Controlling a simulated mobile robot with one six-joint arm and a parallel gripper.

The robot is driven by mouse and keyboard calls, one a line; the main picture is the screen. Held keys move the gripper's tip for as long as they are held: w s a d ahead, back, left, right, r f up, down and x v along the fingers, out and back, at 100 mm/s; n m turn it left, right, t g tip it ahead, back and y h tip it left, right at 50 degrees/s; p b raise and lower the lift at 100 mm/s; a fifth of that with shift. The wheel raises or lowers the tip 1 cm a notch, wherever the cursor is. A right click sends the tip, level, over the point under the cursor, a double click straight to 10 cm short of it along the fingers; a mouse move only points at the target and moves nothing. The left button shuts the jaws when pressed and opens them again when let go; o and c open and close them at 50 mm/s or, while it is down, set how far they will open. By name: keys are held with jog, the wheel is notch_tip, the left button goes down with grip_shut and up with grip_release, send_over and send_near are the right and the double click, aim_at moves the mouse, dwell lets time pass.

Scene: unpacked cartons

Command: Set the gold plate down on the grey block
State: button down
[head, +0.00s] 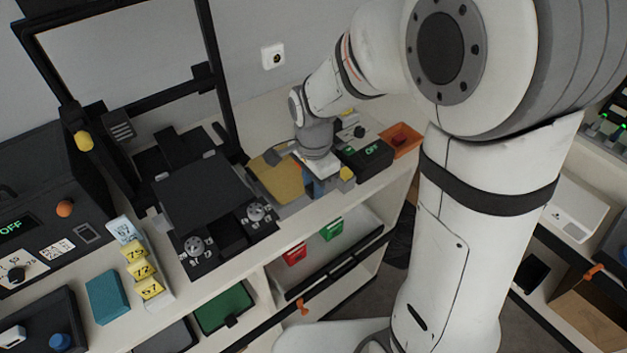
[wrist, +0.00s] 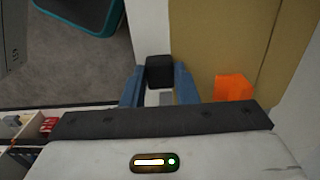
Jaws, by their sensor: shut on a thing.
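The gold plate (head: 281,181) lies flat or nearly so on the bench at the back, left of my gripper (head: 314,188). In the wrist view a broad gold surface (wrist: 205,45) fills the area right of the fingers. My gripper (wrist: 160,85) points down with blue fingers, shut on a small black block-shaped part (wrist: 160,70), which looks like the plate's grip. Grey surfaces (head: 296,206) show below the plate's front edge, probably the grey block. Whether the plate touches it cannot be told; my gripper and wrist hide the plate's right side.
A black device reading OFF (head: 366,158) and an orange bin (head: 401,140) stand to the right. A black framed machine (head: 205,190) with knobs is close on the left. An orange piece (wrist: 233,88) sits near the right finger. The bench's front edge is near.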

jog(key=shift+f+b, duration=0.55)
jog(key=shift+f, duration=0.3)
jog(key=c, duration=1.1)
grip_release()
jog(key=shift+r, duration=0.1)
jog(key=shift+o, duration=0.2)
jog(key=shift+r, duration=0.15)
jog(key=shift+r+p, duration=1.25)
jog(key=shift+r, duration=0.25)
notch_tip(320, 180, up, 8)
jog(key=shift+f+b, duration=0.15)
jog(key=shift+b, duration=0.15)
jog(key=shift+d, duration=0.1)
